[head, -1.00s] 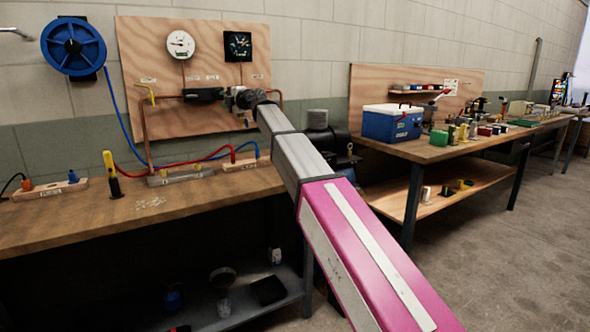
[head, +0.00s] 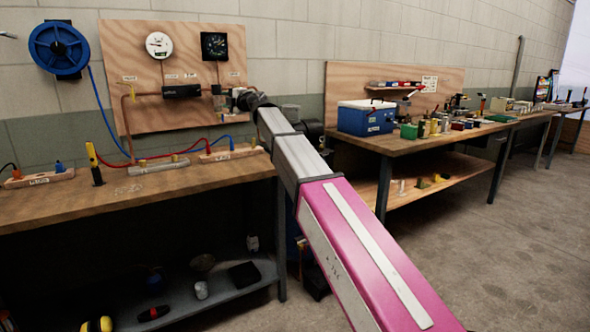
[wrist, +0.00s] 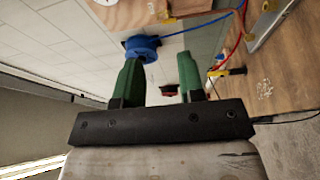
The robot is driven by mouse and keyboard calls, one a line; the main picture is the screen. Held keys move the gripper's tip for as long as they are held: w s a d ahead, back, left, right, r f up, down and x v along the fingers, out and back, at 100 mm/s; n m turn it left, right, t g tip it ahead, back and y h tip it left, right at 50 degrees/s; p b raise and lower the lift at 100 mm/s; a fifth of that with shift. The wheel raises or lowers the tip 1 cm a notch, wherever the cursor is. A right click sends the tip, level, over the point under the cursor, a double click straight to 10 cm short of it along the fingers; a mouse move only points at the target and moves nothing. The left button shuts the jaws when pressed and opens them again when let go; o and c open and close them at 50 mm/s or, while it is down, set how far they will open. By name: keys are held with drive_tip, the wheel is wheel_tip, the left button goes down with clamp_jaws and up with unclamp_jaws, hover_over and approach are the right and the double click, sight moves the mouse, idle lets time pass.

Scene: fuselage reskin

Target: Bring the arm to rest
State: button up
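The near workbench (head: 140,200) carries a yellow-handled tool (head: 94,163) and small wooden blocks. A blue hose reel (head: 58,48) hangs on the wall. A blue cooler (head: 366,117) stands on the right bench. Open floor (head: 500,260) lies at the right.

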drive_tip(key=w+d+f+m+t+h, duration=0.2)
drive_tip(key=d+f+m+t+h, duration=0.6)
drive_tip(key=d+f+m, duration=0.8)
drive_tip(key=s+d+f+m+g+h, duration=0.2)
drive_tip(key=s+d+f+m+h, duration=0.15)
drive_tip(key=d+f, duration=0.5)
drive_tip(key=s+d+f+m+g+h, duration=0.2)
drive_tip(key=d+f+h, duration=0.3)
drive_tip(key=d+f, duration=0.4)
drive_tip(key=s+d+f+m+g+h, duration=0.1)
drive_tip(key=s+d+f+m+g, duration=0.1)
drive_tip(key=s+d+f+g, duration=0.35)
drive_tip(key=s+d+f+m+g+h, duration=0.1)
drive_tip(key=s+d+f+m+g, duration=0.1)
drive_tip(key=s+d+f, duration=0.55)
drive_tip(key=s+f+m+g+y, duration=0.1)
drive_tip(key=s+f+g+y, duration=0.1)
drive_tip(key=s+f+g, duration=0.2)
drive_tip(key=s+a+f+m+g+y, duration=0.1)
drive_tip(key=s+f+g, duration=0.3)
drive_tip(key=s+f, duration=0.6)
drive_tip(key=s+y, duration=0.1)
drive_tip(key=s, duration=0.4)
drive_tip(key=shift+a+m, duration=0.1)
drive_tip(key=shift+m, duration=0.15)
